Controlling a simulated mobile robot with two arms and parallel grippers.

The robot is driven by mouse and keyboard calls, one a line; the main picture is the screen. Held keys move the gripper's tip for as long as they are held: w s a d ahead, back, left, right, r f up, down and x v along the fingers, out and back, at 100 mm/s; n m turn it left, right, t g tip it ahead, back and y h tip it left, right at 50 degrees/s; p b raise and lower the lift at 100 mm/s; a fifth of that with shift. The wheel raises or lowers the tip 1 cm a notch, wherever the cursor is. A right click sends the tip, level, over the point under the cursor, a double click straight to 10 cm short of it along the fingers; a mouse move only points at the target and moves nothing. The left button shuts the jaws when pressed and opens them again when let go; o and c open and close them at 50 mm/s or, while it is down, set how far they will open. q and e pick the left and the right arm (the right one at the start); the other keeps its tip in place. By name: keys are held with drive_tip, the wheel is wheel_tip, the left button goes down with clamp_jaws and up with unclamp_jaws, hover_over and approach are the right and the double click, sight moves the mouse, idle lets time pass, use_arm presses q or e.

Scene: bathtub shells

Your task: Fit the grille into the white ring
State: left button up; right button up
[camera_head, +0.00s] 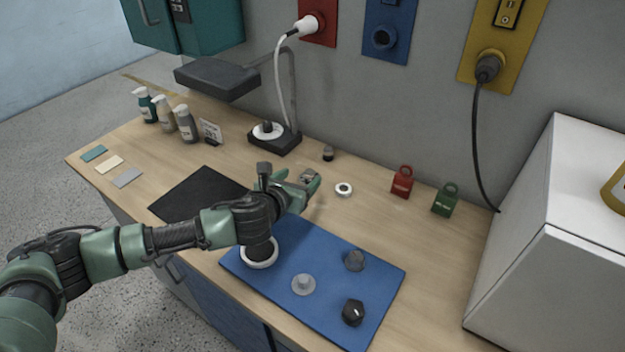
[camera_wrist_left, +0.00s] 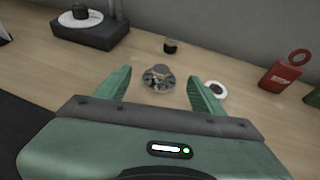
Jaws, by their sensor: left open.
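The grille, a round metallic disc with a pattern of openings, lies on the wooden worktop in the left wrist view (camera_wrist_left: 158,78). My left gripper (camera_wrist_left: 159,76) is open, with one green finger on each side of the grille and a gap to it. In the head view the gripper (camera_head: 305,182) is above the worktop behind the blue mat and partly hides the grille. A white ring (camera_head: 260,264) lies on the blue mat's left part, its middle hidden by my arm. A smaller white ring with a dark centre (camera_head: 344,189) lies right of the gripper.
The blue mat (camera_head: 320,268) also bears a translucent flanged piece (camera_head: 303,285), a grey cup-like piece (camera_head: 354,260) and a black knob (camera_head: 353,311). A black stand (camera_head: 275,140), a small dark jar (camera_head: 328,153) and red (camera_head: 402,182) and green (camera_head: 445,200) tags stand behind.

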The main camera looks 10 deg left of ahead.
sight(309, 173)
use_arm(q)
drive_tip(key=shift+x, duration=0.85)
drive_tip(key=shift+w+d+f, duration=0.2)
drive_tip(key=shift+w, duration=0.25)
drive_tip(key=shift+w+f, duration=0.15)
drive_tip(key=shift+w, duration=0.1)
drive_tip(key=x, duration=0.4)
drive_tip(key=shift+d+f+p, duration=0.1)
drive_tip(key=shift+f+p, duration=0.2)
drive_tip(key=shift+p, duration=0.1)
drive_tip(key=shift+s, duration=0.1)
use_arm(e)
drive_tip(key=shift+w+r, duration=0.35)
drive_tip(key=shift+w, duration=0.4)
use_arm(q)
drive_tip(key=shift+r, duration=0.1)
drive_tip(key=shift+s, duration=0.1)
clamp_jaws()
